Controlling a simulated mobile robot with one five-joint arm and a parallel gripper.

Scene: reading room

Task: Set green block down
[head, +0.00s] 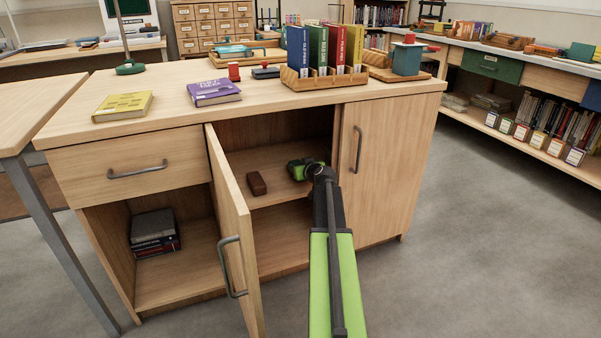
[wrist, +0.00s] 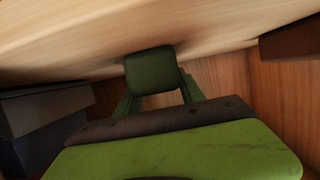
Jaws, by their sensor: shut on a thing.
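The dark green block (wrist: 152,72) is between the two fingers of my gripper (wrist: 158,92) in the wrist view. My gripper is shut on it. In the head view my gripper (head: 301,167) reaches into the open middle compartment of the wooden cabinet (head: 128,187), low over its inner shelf (head: 277,194). The block is close to a pale wood surface in the wrist view; I cannot tell whether it touches. In the head view the block is hard to tell apart from the green gripper.
A brown block (head: 257,184) lies on the same shelf, left of my gripper. The cabinet door (head: 232,230) stands open on the left; the closed right door (head: 386,172) flanks the opening. Dark books (head: 153,232) lie in the left compartment. Bare shelf shows around the brown block.

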